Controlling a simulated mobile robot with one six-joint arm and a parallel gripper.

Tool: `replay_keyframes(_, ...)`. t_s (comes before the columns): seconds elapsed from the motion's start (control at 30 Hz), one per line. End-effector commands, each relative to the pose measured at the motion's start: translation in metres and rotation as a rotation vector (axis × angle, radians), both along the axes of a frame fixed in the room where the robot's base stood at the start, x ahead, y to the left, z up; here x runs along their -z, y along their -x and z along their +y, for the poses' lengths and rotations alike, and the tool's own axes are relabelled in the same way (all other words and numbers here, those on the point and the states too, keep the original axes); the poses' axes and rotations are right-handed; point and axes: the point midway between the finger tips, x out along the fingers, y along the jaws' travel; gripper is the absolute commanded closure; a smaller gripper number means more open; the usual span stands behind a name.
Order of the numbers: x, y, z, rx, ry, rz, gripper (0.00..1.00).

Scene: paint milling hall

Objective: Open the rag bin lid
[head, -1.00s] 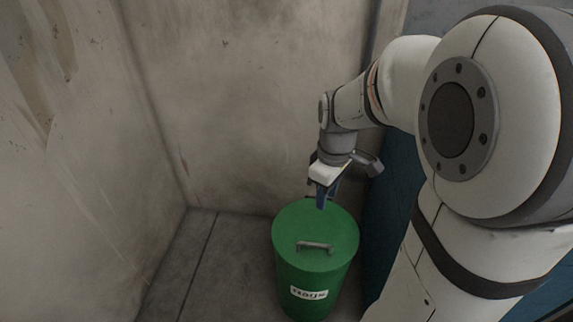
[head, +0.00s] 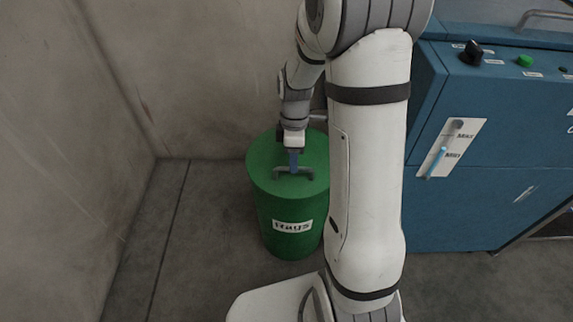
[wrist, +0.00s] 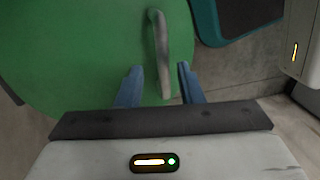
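The rag bin (head: 270,215) is a green cylinder with a label on its front, standing on the floor near the wall. Its lid (head: 264,158) lies flat on top and is closed. A grey bar handle (head: 308,174) crosses the lid, and it also shows in the wrist view (wrist: 160,45). My gripper (head: 294,168) points down over the lid at the handle. In the wrist view, its two blue fingers (wrist: 160,82) are apart, with the near end of the handle between them. I cannot tell whether either finger touches the handle.
Concrete walls (head: 200,70) close off the back and left. The floor left of the bin is clear.

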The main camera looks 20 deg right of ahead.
Motion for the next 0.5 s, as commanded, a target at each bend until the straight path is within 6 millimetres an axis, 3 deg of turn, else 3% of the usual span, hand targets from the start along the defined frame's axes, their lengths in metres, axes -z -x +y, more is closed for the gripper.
replay_keyframes(0.37, 0.0090, 0.0021, 0.0003, 0.002, 0.000, 0.000, 0.66)
replay_keyframes(0.5, 0.0089, 0.0022, 0.0001, 0.002, -0.001, 0.000, 0.76)
